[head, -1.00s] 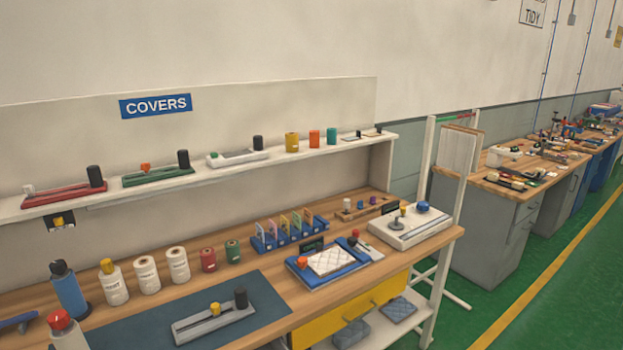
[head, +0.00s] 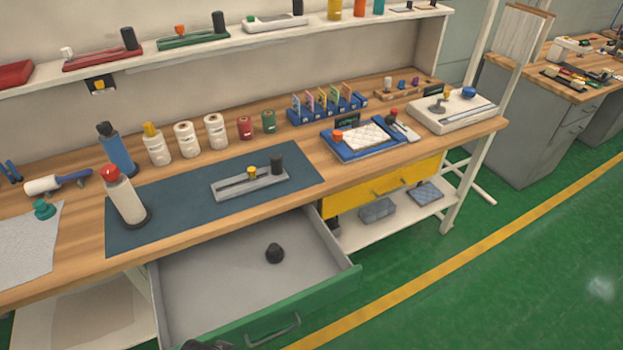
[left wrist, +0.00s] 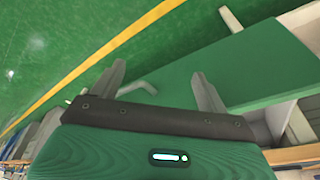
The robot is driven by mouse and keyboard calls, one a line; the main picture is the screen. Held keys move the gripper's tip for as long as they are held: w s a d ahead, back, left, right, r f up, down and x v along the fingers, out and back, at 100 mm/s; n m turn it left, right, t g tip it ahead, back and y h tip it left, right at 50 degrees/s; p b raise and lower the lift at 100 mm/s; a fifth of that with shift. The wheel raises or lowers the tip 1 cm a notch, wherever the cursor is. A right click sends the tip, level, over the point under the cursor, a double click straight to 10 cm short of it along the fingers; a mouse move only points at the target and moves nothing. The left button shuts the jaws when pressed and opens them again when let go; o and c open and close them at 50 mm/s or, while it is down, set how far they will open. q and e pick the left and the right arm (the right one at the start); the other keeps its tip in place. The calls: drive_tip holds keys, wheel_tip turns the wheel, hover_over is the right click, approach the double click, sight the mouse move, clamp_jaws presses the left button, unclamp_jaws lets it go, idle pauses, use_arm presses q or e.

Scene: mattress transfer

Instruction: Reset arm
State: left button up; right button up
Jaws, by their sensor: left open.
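My left gripper (left wrist: 158,72) shows in the left wrist view with its two fingers spread apart and nothing between them. Beyond the fingers is the green front of an open drawer (left wrist: 245,65), with its handle (left wrist: 138,84) seen between the fingers and apart from them as far as I can tell. A dark part, likely of my own arm, shows at the bottom edge. My right gripper is in neither view.
The wooden bench (head: 75,275) holds a blue mat (head: 150,235) with a grey device, a red-capped bottle (head: 125,200), several rolls and a blue tray (head: 345,153). A yellow drawer (head: 400,178) is shut at right. The green floor (head: 500,270) in front is clear.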

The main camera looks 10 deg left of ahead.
use_arm(q)
drive_tip(key=s+f+g+b, duration=0.1)
drive_tip(key=s+f+b, duration=0.1)
drive_tip(key=f, duration=1.2)
drive_tip(key=s+f+b, duration=0.2)
drive_tip(key=s+f, duration=0.1)
drive_tip(key=f, duration=1.1)
drive_tip(key=s+a+f+b, duration=0.2)
drive_tip(key=s+f, duration=0.6)
drive_tip(key=f, duration=0.2)
drive_tip(key=s+a+f+g+b, duration=0.1)
drive_tip(key=s+f+b, duration=0.1)
drive_tip(key=s+f, duration=0.7)
drive_tip(key=shift+a+f, duration=0.4)
drive_tip(key=shift+f, duration=0.05)
